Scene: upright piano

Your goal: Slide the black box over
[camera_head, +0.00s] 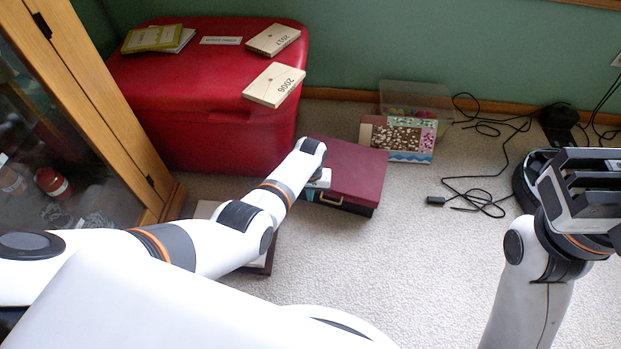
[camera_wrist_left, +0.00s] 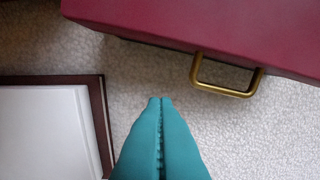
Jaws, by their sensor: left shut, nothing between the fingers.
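A low case with a maroon lid and black sides (camera_head: 350,170) lies flat on the carpet; it is the closest match to the black box. Its maroon top (camera_wrist_left: 210,25) and brass handle (camera_wrist_left: 228,85) also show in the left wrist view. My left gripper (camera_head: 312,194) is beside the case's left front corner. In the left wrist view its teal fingers (camera_wrist_left: 160,100) are pressed together and empty, with carpet between the tips and the case. My right gripper (camera_head: 590,190) is at the right edge, far from the case; its fingers cannot be made out.
A red chest (camera_head: 210,120) with books on top stands behind left. A patterned box (camera_head: 398,138) and clear bin (camera_head: 400,92) are behind the case. Cables (camera_head: 480,180) lie right. A brown-framed white item (camera_wrist_left: 45,130) lies left of the fingers. Carpet in front right is clear.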

